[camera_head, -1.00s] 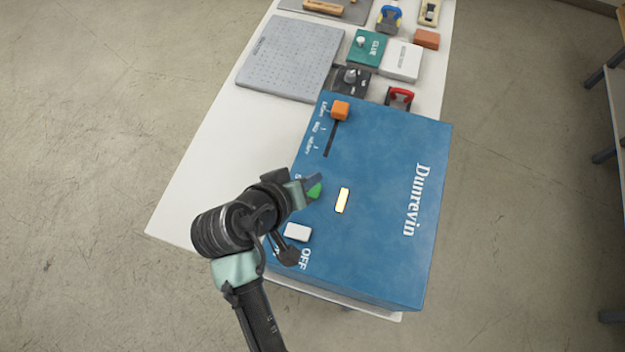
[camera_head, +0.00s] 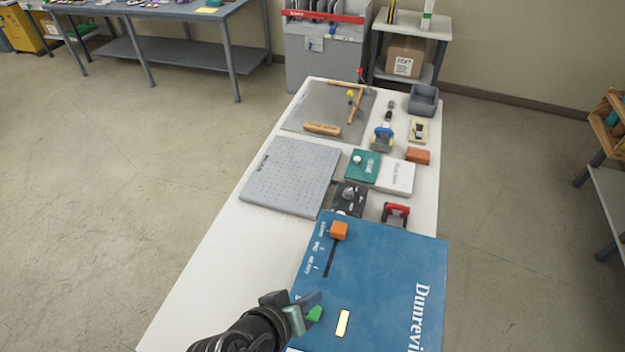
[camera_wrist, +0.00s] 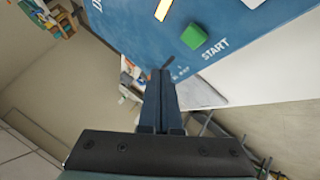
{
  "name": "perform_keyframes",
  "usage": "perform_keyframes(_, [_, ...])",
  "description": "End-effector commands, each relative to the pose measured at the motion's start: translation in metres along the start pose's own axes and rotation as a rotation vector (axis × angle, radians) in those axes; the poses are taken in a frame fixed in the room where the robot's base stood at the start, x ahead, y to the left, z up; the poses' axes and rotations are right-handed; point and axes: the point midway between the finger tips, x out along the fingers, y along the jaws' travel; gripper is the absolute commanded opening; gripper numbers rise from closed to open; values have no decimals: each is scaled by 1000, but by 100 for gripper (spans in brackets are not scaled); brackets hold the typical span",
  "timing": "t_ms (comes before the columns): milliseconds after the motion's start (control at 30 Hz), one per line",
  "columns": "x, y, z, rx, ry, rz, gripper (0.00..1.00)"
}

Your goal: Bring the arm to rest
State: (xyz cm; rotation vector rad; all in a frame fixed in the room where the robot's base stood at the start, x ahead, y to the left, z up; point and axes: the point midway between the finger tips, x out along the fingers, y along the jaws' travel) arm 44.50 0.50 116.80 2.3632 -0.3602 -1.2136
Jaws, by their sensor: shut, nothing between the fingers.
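My gripper (camera_head: 311,301) is at the bottom of the head view, over the left edge of the blue Dunrevin machine (camera_head: 386,284). In the wrist view its two fingers (camera_wrist: 162,72) are together with nothing between them. A green START button (camera_head: 314,314) is close by the fingertips; in the wrist view the green button (camera_wrist: 193,37) lies apart from them, up and to the right. I cannot tell how high the fingers are above the machine. A yellow lit window (camera_head: 342,323) and an orange slider knob (camera_head: 338,230) are on the machine's top.
The machine stands on a white table (camera_head: 215,270). Behind it are a grey perforated board (camera_head: 290,176), a green glue box (camera_head: 361,166), a white box (camera_head: 396,177) and a red-handled tool (camera_head: 395,213). The table's left front is clear, with open floor (camera_head: 110,200) beyond.

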Motion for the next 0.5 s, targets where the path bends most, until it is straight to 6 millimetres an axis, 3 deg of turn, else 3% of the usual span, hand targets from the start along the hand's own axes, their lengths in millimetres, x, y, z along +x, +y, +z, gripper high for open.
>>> perform_keyframes(167, [0, 0, 0, 0, 0, 0, 0])
perform_keyframes(267, [0, 2, -24, 44, 68, -22, 0])
perform_keyframes(367, [-8, 12, -76, 132, 224, -67, 0])
perform_keyframes(500, [-48, 51, -165, 284, 540, -122, 0])
